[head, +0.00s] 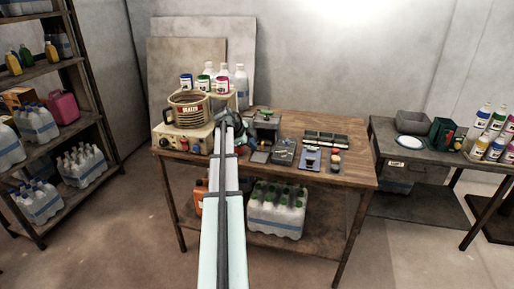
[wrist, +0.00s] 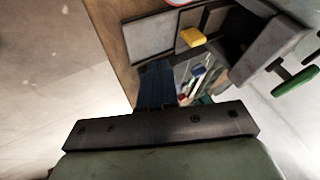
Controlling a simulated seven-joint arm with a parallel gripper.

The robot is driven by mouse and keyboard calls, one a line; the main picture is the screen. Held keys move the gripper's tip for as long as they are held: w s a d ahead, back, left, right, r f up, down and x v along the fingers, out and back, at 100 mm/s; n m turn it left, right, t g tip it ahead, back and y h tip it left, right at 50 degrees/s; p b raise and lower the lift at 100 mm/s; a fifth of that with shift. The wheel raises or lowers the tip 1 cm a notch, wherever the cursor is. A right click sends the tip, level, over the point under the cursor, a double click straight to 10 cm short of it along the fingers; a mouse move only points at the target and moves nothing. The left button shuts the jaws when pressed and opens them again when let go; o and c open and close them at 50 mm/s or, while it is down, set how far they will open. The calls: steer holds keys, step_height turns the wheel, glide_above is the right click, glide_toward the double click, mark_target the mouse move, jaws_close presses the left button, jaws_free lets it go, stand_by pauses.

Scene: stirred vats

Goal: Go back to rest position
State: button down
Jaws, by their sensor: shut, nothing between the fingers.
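My gripper shows in the wrist view (wrist: 156,84) as blue fingers beyond a dark bar with screws. The fingers are together with nothing held between them. In the head view my arm reaches forward over the wooden workbench (head: 350,172), and its end is at the bench's left-middle part, just right of the heater vat (head: 188,112). The fingertips are hard to make out there, among dark items. In the wrist view a yellow block (wrist: 192,37) and a grey box-like thing (wrist: 262,45) lie beyond the fingers.
Bottles (head: 222,82) stand at the bench's back left. Trays and small items (head: 284,152) lie right of my arm. A bottle pack (head: 277,212) is on the lower shelf. A shelf rack (head: 92,110) stands left and a side table (head: 437,160) right. Open floor lies in front.

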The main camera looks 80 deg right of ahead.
steer(key=shift+v, duration=2.95)
